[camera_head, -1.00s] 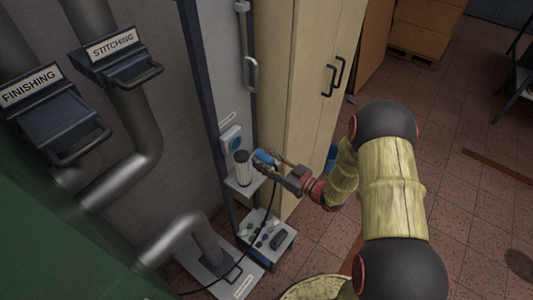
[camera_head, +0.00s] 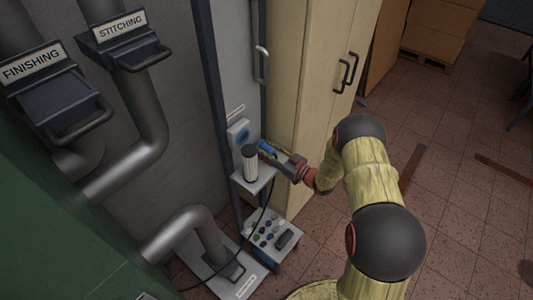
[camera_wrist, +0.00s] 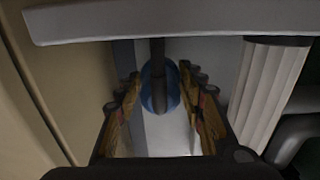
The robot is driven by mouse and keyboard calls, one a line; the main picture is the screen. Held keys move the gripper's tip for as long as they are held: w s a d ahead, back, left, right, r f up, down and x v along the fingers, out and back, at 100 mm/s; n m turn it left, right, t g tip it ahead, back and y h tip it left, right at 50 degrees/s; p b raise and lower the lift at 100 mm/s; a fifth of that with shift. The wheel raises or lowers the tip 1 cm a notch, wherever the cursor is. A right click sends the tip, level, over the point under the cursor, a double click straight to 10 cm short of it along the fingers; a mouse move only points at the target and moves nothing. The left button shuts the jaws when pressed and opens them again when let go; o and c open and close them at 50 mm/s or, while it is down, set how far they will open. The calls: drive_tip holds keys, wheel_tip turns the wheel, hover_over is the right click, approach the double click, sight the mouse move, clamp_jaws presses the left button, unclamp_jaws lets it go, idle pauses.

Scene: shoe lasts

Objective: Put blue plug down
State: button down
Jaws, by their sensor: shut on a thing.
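The blue plug (camera_head: 266,148) is at the tip of my gripper (camera_head: 271,155), just right of the white ribbed cylinder near the cabinet's grey side. In the wrist view the round blue plug (camera_wrist: 172,88) sits between the two finger rows of my gripper (camera_wrist: 160,95), with a dark stem running up from it. My gripper is shut on it. I cannot tell whether the plug touches the small shelf (camera_head: 263,181) below it.
The white ribbed cylinder (camera_head: 250,165) with a dark top stands on the shelf, close beside the plug. A box with a blue round socket (camera_head: 241,134) is on the panel behind. A black cable (camera_head: 262,207) hangs below. A control box (camera_head: 272,240) stands lower; a cream cabinet (camera_head: 318,95) is to the right.

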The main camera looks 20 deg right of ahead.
drive_tip(key=shift+f, duration=0.7)
drive_tip(key=shift+f, duration=0.1)
drive_tip(key=shift+f+b, duration=0.4)
drive_tip(key=shift+b, duration=0.15)
drive_tip(key=shift+f, duration=0.15)
drive_tip(key=c, duration=1.1)
unclamp_jaws()
drive_tip(key=shift+c, duration=0.2)
